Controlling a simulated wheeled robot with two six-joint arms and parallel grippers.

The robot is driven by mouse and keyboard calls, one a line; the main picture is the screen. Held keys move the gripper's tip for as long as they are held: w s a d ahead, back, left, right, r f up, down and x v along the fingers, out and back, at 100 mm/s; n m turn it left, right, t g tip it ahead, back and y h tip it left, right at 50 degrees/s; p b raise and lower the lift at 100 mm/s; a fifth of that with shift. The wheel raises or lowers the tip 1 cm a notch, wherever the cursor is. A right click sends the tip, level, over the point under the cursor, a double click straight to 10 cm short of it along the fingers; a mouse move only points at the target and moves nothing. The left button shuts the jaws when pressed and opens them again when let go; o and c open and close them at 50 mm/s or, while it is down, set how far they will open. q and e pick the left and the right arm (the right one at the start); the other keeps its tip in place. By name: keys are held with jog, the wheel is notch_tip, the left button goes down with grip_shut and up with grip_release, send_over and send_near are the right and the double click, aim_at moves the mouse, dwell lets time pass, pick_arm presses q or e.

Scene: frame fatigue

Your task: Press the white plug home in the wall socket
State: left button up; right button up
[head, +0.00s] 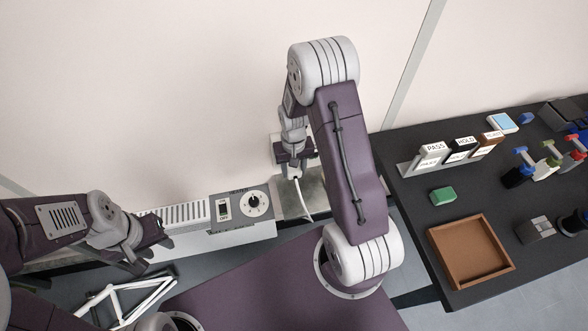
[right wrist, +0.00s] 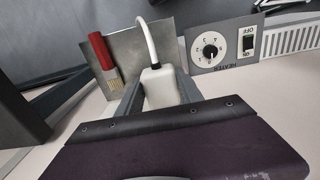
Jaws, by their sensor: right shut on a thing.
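The white plug (right wrist: 160,86) is between the two dark fingers of my right gripper (right wrist: 158,92) in the right wrist view. Its white cable (right wrist: 147,38) curves away from it. In the head view my right gripper (head: 296,160) is shut on the plug close to the wall, and the cable (head: 302,198) hangs below. A pale plate, seemingly the wall socket (head: 275,146), shows partly behind the gripper. The plug's front and the socket's holes are hidden, so I cannot tell how far in the plug sits. My left gripper (head: 152,248) is open and empty at the left.
A heater (head: 228,232) with dial and switch stands along the wall. In the right wrist view a red-handled brush (right wrist: 100,50) lies on a grey metal plate (right wrist: 133,44). The dark table (head: 405,215) at the right bears a brown tray (head: 432,240), a green block (head: 443,195) and signs.

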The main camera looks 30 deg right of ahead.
jog(key=shift+w, duration=0.15)
jog(key=o, duration=1.2)
jog(key=shift+w+d, duration=0.1)
notch_tip(320, 180, up, 9)
jog(key=shift+p, duration=0.35)
